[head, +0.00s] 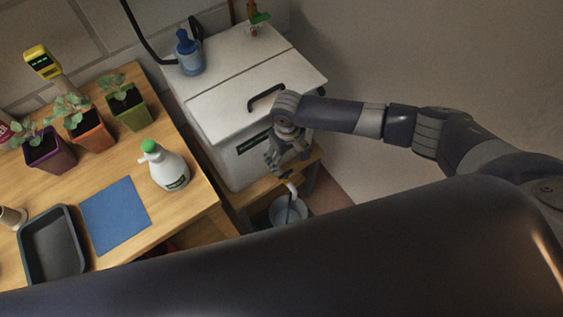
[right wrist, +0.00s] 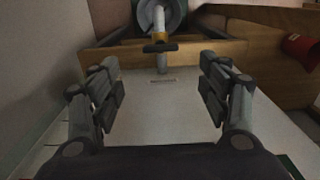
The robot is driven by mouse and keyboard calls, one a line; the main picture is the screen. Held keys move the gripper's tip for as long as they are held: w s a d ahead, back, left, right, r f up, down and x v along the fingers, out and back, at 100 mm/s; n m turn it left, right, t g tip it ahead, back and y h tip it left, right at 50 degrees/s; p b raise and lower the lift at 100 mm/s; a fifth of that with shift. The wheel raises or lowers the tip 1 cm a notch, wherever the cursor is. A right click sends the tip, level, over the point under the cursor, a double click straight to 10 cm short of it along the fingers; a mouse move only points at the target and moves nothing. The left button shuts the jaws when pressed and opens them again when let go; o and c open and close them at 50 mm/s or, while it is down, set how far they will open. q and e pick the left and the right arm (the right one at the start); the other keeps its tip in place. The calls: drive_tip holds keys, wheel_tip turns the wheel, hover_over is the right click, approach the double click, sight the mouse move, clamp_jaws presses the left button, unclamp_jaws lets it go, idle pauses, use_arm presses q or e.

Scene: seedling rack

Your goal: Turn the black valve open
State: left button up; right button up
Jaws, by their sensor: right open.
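The black valve (right wrist: 160,47) is a small dark handle by a yellow collar on a pale pipe, low on the front of the white tank (right wrist: 160,110). In the head view the valve (head: 286,175) shows small, just below my right gripper. My right gripper (head: 284,158) is in front of the tank, pointing down. In the right wrist view its fingers (right wrist: 160,75) are spread wide with nothing between them. The valve lies beyond the fingertips, roughly centred between them and apart from them. My left gripper is not in view.
A grey bucket (head: 288,212) stands below the pipe. The tank (head: 232,125) has a black lid handle (head: 265,96). A wooden table (head: 185,215) at left holds potted plants, a spray bottle (head: 166,167), a blue mat (head: 115,215) and a dark tray (head: 50,245).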

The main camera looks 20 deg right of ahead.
hover_over(286, 173)
wheel_tip(286, 173, down, 5)
drive_tip(key=shift+s+r, duration=0.1)
drive_tip(key=shift+r, duration=0.05)
wheel_tip(286, 173, down, 4)
drive_tip(key=shift+b, duration=0.45)
drive_tip(key=shift+f, duration=0.7)
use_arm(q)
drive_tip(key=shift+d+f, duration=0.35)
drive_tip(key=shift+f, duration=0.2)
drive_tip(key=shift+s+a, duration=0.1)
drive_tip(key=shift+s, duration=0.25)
use_arm(e)
drive_tip(key=c, duration=1.1)
